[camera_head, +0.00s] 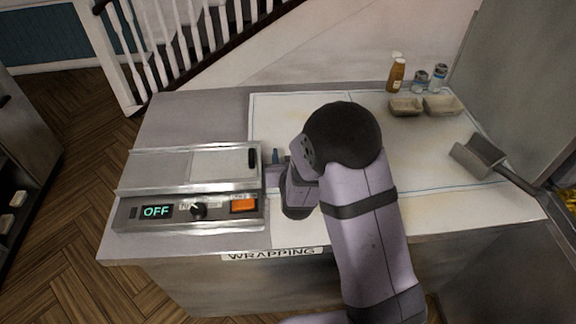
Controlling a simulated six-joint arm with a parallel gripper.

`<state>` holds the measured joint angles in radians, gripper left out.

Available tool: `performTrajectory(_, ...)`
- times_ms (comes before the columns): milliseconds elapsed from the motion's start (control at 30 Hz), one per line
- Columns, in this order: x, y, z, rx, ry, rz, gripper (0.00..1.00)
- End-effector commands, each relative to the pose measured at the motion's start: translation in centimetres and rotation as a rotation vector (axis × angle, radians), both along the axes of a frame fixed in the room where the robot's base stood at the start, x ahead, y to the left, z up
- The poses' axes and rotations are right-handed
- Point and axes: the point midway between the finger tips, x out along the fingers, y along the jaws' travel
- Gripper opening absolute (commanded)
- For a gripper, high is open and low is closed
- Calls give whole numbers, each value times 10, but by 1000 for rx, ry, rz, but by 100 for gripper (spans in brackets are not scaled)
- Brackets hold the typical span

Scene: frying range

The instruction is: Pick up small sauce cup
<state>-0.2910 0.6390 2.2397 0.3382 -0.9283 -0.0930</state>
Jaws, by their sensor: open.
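My gripper (275,164) is only partly in view, at the left of my arm, beside the right end of the steel wrapping machine. Its jaws are open. My arm's wrist hides much of the area around it, and I see nothing held. I cannot clearly make out a small sauce cup. Two small beige containers stand at the back right of the white board, a smaller one (405,106) and a wider one (442,105). They look like shallow dishes, and I cannot tell whether either is the sauce cup. My gripper is well to their left.
The wrapping machine (187,212) reads OFF at the counter's left. A brown bottle (396,76) and two shakers (438,78) stand behind the containers. A metal scoop (478,157) lies at the right. The white board (425,150) is mostly clear.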

Motion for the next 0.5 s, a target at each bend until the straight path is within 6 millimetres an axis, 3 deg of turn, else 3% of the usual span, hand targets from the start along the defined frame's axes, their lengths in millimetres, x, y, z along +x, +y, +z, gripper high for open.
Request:
performTrajectory(167,0,0,0,0,0,0,44)
performTrajectory(333,-1,0,-1,-1,3,0,3)
performTrajectory(500,-1,0,-2,-1,6,0,0)
